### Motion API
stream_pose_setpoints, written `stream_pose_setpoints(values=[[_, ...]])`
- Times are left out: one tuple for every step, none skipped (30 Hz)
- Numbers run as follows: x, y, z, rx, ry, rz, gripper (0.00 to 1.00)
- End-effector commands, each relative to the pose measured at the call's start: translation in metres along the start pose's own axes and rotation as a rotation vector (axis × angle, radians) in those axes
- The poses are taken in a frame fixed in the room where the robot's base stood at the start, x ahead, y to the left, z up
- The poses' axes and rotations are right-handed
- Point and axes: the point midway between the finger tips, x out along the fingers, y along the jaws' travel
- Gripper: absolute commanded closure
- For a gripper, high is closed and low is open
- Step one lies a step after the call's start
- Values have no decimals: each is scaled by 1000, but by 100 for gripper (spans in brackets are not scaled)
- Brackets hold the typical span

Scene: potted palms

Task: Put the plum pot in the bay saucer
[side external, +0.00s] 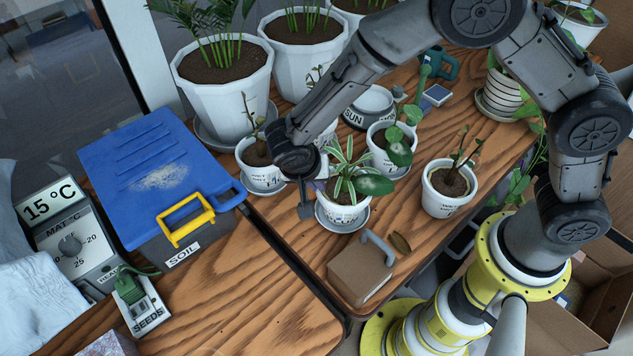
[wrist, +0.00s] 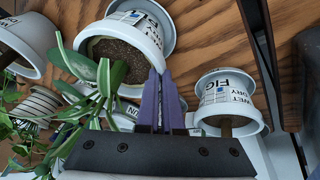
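The plum pot (side external: 345,212) is a small white pot with a striped-leaf plant and a partly readable PLUM label. It stands upright in a grey saucer (side external: 322,217) near the table's front. My gripper (side external: 319,180) is at its left rim. In the wrist view, my purple fingers (wrist: 161,88) are close together at the rim of a white soil-filled pot (wrist: 148,42), apparently pinching it. Another small white pot (side external: 386,158) stands in a grey saucer (side external: 391,174) behind. I cannot read a bay label on any saucer.
A FIG pot (wrist: 226,97) stands close beside my fingers. Another small pot (side external: 447,195) is at the right. A brown handled box (side external: 360,272) is in front. A blue-lidded soil bin (side external: 140,165) is left.

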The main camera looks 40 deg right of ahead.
Motion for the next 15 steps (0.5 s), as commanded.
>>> stream_pose_setpoints(values=[[1, 0, 0, 0, 1, 0, 100], [2, -1, 0, -1, 1, 0, 100], [2, -1, 1, 0, 0, 0, 93], [2, -1, 1, 0, 0, 0, 87], [2, -1, 1, 0, 0, 0, 82], [2, 0, 1, 0, 0, 0, 75], [2, 0, 1, 0, 0, 0, 69], [2, 0, 1, 0, 0, 0, 66], [2, 0, 1, 0, 0, 0, 66], [2, 0, 1, 0, 0, 0, 66], [2, 0, 1, 0, 0, 0, 66], [2, 0, 1, 0, 0, 0, 66], [2, 0, 1, 0, 0, 0, 66], [2, 0, 1, 0, 0, 0, 66], [2, 0, 1, 0, 0, 0, 66]])
